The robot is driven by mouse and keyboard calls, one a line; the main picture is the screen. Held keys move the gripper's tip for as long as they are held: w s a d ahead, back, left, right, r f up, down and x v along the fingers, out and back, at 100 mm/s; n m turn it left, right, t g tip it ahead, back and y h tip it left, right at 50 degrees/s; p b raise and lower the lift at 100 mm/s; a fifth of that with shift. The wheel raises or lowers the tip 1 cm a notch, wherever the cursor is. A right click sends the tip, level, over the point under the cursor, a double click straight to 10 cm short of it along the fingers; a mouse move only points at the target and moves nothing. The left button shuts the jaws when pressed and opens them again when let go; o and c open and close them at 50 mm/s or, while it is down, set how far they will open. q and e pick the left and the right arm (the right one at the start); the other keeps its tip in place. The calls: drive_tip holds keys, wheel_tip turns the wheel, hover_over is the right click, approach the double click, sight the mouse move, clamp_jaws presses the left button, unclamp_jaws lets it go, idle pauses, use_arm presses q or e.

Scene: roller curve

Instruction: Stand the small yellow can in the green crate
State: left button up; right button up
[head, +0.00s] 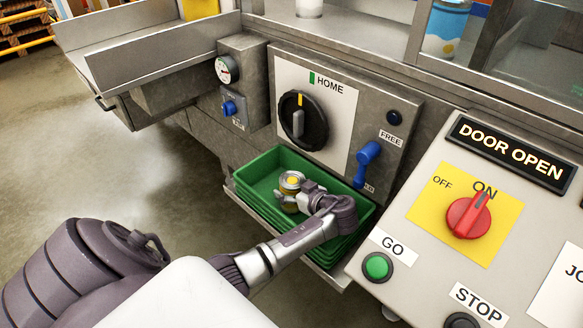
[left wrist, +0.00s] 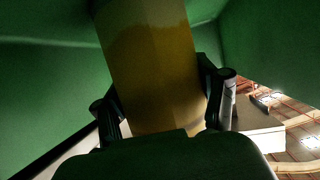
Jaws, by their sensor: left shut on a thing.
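The small yellow can (head: 291,183) is inside the green crate (head: 262,166), toward its left half in the head view. My left gripper (head: 300,190) reaches into the crate from the front right and is shut on the can. In the left wrist view the can (left wrist: 155,70) stands between the two fingers of the left gripper (left wrist: 165,110), with green crate walls (left wrist: 45,75) around it. The can looks roughly upright. Whether its base touches the crate floor is hidden. My right gripper is not in view.
Above the crate are a black HOME dial (head: 303,120) and a blue FREE lever (head: 367,160). A control panel with a red knob (head: 468,215) and green GO button (head: 377,266) stands close at right. A gauge (head: 227,70) is at upper left. Open floor (head: 90,150) lies left.

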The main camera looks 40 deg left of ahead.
use_arm(q)
drive_tip(key=shift+w, duration=0.15)
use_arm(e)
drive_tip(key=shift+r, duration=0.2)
use_arm(q)
drive_tip(key=shift+f, duration=0.1)
drive_tip(key=o, duration=1.2)
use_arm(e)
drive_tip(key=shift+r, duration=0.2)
use_arm(q)
drive_tip(key=shift+o, duration=0.2)
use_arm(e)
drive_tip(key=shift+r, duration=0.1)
use_arm(q)
drive_tip(key=p+v, duration=0.1)
drive_tip(key=v, duration=0.6)
drive_tip(key=shift+d, duration=0.3)
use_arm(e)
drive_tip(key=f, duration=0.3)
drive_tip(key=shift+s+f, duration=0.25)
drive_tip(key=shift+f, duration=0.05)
